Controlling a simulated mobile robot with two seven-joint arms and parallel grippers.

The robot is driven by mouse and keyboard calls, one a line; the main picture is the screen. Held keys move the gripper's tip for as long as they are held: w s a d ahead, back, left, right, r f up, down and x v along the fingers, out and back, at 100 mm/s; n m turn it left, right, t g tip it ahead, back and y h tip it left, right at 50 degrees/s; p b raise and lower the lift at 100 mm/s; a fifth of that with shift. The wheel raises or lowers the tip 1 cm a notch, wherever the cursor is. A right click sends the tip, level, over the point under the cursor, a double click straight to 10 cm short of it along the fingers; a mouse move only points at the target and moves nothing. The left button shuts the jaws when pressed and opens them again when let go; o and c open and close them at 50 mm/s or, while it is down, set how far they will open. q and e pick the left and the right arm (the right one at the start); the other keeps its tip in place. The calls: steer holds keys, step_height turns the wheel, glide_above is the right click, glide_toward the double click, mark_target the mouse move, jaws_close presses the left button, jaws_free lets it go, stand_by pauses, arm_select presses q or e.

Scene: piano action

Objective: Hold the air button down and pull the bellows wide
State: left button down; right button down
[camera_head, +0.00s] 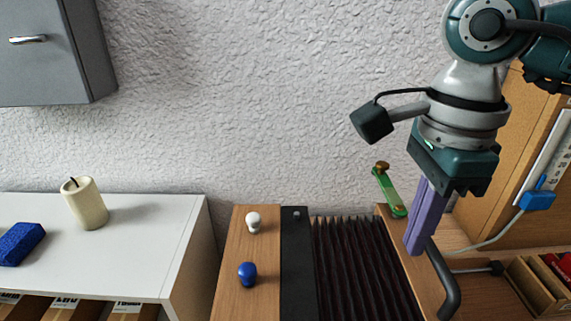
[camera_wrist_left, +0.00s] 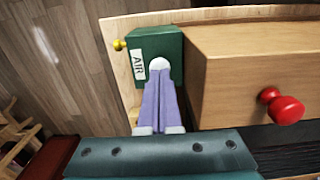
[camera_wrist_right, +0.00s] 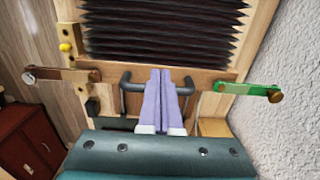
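The dark pleated bellows (camera_head: 362,265) lie between a black strip and a wooden end board, and also show in the right wrist view (camera_wrist_right: 165,30). A black bar handle (camera_head: 446,285) is fixed to the end board. My right gripper (camera_head: 413,250) is shut, its purple fingers reaching down at the handle; in the right wrist view they (camera_wrist_right: 161,72) cross between its two bent ends. The white air button (camera_wrist_left: 159,64) is on a green block (camera_wrist_left: 170,47) labelled AIR. My left gripper (camera_wrist_left: 160,75) is shut with its fingertips at the button; contact or pressing cannot be told.
A green strap (camera_wrist_right: 248,90) and a brown strap (camera_wrist_right: 60,75) stick out from the end board's sides. White (camera_head: 253,221) and blue (camera_head: 247,272) knobs stand on the wooden panel. A red knob (camera_wrist_left: 286,109) is near my left gripper. A slatted box (camera_head: 540,285) stands right.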

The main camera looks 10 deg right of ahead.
arm_select(q)
steer(key=shift+f, duration=0.9)
arm_select(e)
steer(key=shift+f, duration=2.25)
